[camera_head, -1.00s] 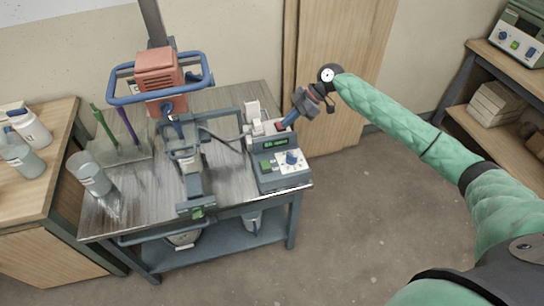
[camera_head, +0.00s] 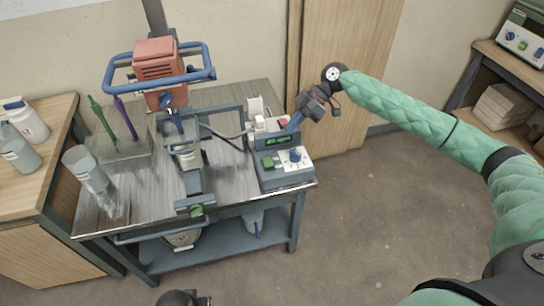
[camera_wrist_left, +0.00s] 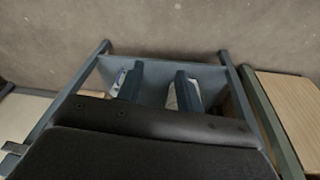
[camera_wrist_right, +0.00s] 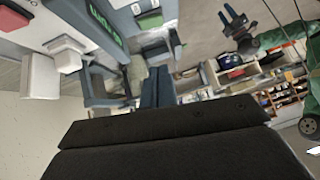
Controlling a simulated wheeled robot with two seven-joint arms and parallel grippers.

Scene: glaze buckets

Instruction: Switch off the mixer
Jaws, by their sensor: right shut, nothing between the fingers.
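The mixer has a red motor head (camera_head: 160,72) with a blue guard rail, on a stand on the metal-topped table. Its grey control box (camera_head: 286,180) stands at the table's right side. My left gripper (camera_wrist_left: 158,82) is open and empty, low in front of the table.
A clear container (camera_head: 86,170) and a holder with green and purple tools stand at the table's left. A shelf unit (camera_head: 480,82) is at the right. The floor between is clear.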

